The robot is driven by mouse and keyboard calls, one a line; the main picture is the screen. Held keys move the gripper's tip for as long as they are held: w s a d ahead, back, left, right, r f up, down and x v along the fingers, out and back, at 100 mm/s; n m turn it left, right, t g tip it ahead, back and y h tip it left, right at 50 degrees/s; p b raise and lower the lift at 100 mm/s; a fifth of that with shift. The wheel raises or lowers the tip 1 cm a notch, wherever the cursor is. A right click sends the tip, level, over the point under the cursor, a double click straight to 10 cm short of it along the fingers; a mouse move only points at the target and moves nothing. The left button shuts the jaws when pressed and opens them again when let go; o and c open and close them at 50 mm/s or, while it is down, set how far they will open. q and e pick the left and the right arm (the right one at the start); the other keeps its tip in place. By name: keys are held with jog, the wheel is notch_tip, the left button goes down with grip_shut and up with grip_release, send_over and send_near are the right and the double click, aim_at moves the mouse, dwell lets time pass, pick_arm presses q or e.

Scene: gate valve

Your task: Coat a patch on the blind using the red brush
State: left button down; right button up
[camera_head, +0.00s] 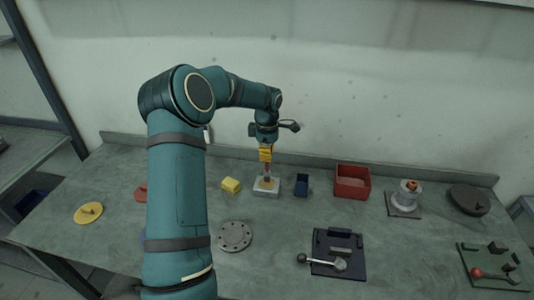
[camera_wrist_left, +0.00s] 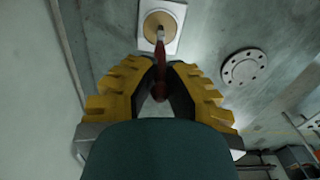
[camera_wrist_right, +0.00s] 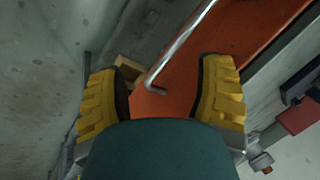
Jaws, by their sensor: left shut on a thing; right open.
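My left gripper (camera_head: 266,154) is shut on the red brush (camera_wrist_left: 160,78) and holds it upright, tip down. The brush tip is at the tan round face of the white square block (camera_head: 265,192), which also shows in the left wrist view (camera_wrist_left: 176,42). I cannot tell if the tip touches it. The blind, a grey round flange with bolt holes (camera_head: 235,237), lies flat on the table to the front left of the block; it also shows in the left wrist view (camera_wrist_left: 243,68).
A yellow block (camera_head: 231,185), a dark blue box (camera_head: 301,185) and a red bin (camera_head: 352,182) stand near the white block. A dark plate with a lever (camera_head: 340,270) lies front right. A yellow disc (camera_head: 88,213) lies left. An orange surface (camera_wrist_right: 230,30) is under my right gripper.

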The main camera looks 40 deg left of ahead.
pick_arm(q)
jog(key=shift+f+b, duration=0.4)
jog(key=shift+f, duration=0.1)
dwell(1.3)
jog(key=shift+r+p, duration=2.2)
jog(key=shift+r, duration=1.35)
